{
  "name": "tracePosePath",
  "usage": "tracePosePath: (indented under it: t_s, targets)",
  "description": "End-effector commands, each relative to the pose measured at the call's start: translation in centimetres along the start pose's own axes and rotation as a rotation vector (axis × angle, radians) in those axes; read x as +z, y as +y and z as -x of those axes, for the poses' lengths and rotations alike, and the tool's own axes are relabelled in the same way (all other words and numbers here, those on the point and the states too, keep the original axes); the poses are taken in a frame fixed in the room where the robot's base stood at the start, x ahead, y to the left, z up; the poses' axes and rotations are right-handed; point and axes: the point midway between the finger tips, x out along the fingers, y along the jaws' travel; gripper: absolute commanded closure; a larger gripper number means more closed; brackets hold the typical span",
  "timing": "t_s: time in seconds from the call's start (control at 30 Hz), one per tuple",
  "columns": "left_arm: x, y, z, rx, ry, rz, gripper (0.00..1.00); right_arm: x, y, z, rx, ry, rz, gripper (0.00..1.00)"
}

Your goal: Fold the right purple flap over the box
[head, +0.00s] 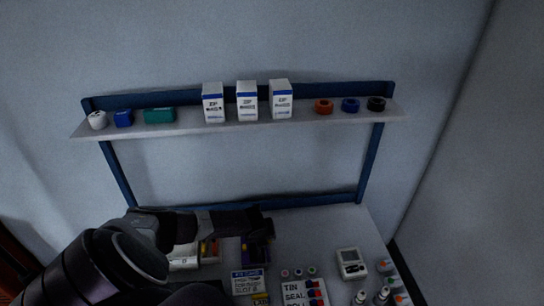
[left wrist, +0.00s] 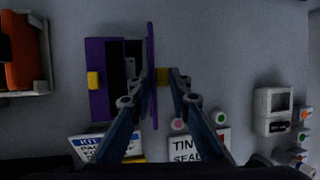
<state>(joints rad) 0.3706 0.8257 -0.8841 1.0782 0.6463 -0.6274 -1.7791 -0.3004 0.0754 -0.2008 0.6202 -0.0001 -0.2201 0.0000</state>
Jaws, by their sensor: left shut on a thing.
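The purple box (left wrist: 103,103) lies on the table, left of centre in the left wrist view. A purple panel with a yellow tab (left wrist: 93,80) covers its left part, and a dark opening (left wrist: 130,55) shows beside it. The right purple flap (left wrist: 152,40) stands about upright along the opening's right side, with a yellow tab (left wrist: 163,76) on its outer face. My left gripper (left wrist: 160,78) is shut on this flap, one finger on each side. In the head view my left gripper (head: 262,222) partly hides the purple box (head: 258,255). My right gripper is not in view.
A kit card (head: 247,281) and a TIN SEAL card (head: 303,292) lie nearer than the box. A white device (head: 351,263) and several small bottles (head: 384,292) stand at the right. An orange item sits in a tray (left wrist: 45,50) at left. A shelf (head: 180,122) spans behind.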

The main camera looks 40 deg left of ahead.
Motion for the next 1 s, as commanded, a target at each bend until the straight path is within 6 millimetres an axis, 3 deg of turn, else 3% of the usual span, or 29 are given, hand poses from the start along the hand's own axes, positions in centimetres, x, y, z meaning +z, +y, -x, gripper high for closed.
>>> tracePosePath:
  t_s: [0.5, 1.0]
  targets:
    - [-0.3, 4.0, -0.7, -0.454, 0.002, 0.189, 1.00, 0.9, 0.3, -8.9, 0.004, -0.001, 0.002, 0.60]
    - [-0.4, 6.1, -1.1, -0.779, -0.001, 0.325, 1.00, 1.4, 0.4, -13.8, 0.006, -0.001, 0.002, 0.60]
